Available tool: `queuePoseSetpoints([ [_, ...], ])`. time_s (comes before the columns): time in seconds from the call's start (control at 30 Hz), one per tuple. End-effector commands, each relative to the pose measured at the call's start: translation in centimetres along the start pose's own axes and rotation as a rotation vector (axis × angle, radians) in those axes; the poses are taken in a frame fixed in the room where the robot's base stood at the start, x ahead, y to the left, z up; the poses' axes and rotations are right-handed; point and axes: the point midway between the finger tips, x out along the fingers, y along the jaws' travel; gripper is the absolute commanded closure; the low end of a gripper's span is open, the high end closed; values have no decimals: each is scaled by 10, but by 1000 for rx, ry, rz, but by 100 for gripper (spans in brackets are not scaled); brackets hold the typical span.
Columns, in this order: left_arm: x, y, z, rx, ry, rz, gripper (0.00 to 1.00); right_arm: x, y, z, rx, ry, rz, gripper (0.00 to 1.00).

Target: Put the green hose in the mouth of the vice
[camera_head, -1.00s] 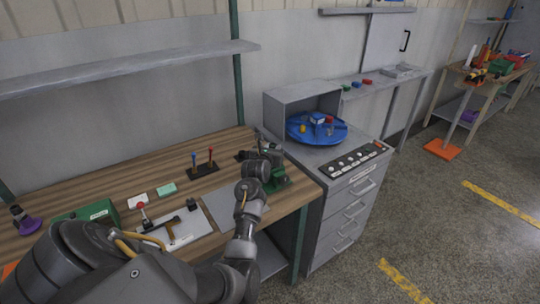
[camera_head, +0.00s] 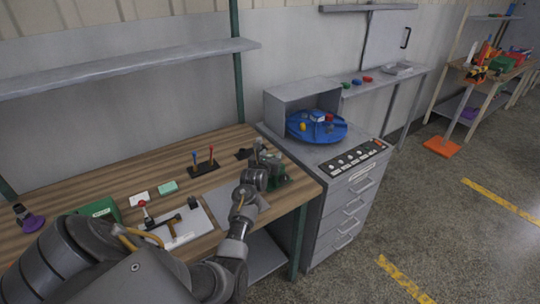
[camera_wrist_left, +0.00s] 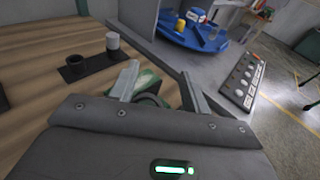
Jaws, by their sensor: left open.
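A green vice-like body (camera_head: 278,168) stands at the right end of the wooden workbench. My left gripper (camera_head: 259,150) is right beside it, partly covering it. In the left wrist view the gripper (camera_wrist_left: 158,86) is open, its two fingers spread. A green part with a dark curved edge (camera_wrist_left: 150,84) shows between and beyond the fingers; I cannot tell whether the fingers touch it. No green hose can be made out for certain. The vice's mouth is not clearly visible. My right gripper is not in view.
A black block holder (camera_wrist_left: 92,64) with a pale cylinder stands left of the gripper. A rack with blue and red tools (camera_head: 203,168), a green box (camera_head: 97,208) and a white board (camera_head: 182,228) are on the bench. A grey cabinet with a blue round tray (camera_head: 316,130) stands to the right.

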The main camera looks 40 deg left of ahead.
Motion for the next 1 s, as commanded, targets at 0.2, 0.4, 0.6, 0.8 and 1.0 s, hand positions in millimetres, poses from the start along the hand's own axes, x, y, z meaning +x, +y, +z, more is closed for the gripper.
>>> queuePoseSetpoints([
  [0.2, -5, -1, 0, -1, -2, -1, 53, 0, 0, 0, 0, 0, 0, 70],
  [0.4, -35, 0, 0, -2, -4, 1, 53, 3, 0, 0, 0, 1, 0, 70],
  [0.6, -76, 0, 0, -1, -5, 0, 53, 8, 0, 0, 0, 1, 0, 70],
  [0.8, -107, 0, 1, -1, -5, 0, 53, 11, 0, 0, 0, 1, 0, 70],
  [1.0, -120, 0, 2, 0, -4, 1, 53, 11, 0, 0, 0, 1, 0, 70],
])
